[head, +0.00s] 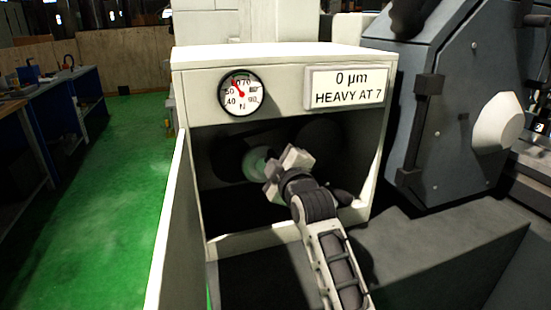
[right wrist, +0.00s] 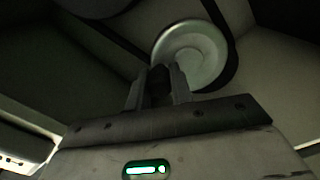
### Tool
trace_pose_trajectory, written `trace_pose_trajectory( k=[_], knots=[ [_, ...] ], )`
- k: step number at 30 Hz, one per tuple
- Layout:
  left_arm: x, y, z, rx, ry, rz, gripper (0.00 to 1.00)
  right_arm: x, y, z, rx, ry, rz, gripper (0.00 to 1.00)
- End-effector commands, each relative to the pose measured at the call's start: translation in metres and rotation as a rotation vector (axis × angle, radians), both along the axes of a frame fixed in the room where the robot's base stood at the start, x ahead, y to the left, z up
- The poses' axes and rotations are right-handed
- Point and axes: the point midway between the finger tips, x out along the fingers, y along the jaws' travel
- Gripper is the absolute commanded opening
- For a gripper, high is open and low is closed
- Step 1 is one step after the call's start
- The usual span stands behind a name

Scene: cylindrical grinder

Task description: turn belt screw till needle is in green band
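The round tension gauge (head: 240,92) sits at the upper left of the pale machine housing. My right gripper (head: 289,166) reaches into the dark opening below the gauge. In the right wrist view, its two fingers (right wrist: 159,88) stand apart on either side of a dark rounded part (right wrist: 158,78), possibly the belt screw. I cannot tell whether they press on it. In the head view the gripper hides this part. My left gripper is not in view.
A pale pulley (right wrist: 190,55) with a dark belt (right wrist: 229,48) is close beyond the fingers. A sign (head: 346,88) reads "0 µm HEAVY AT 7". An open door panel (head: 168,225) stands at the left. A grey machine block (head: 455,110) stands at the right.

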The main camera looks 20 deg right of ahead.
Motion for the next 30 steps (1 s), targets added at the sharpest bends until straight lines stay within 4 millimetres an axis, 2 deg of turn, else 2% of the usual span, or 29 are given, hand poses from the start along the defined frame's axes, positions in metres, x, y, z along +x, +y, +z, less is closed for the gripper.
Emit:
trace_pose_trajectory(
  k=[11,30],
  knots=[
    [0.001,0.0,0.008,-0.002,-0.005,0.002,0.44,0.0,-0.002,-0.001,0.071,0.006,0.001,0.0],
    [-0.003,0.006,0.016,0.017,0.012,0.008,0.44,0.0,-0.014,-0.014,0.539,0.022,-0.001,0.0]
  ],
)
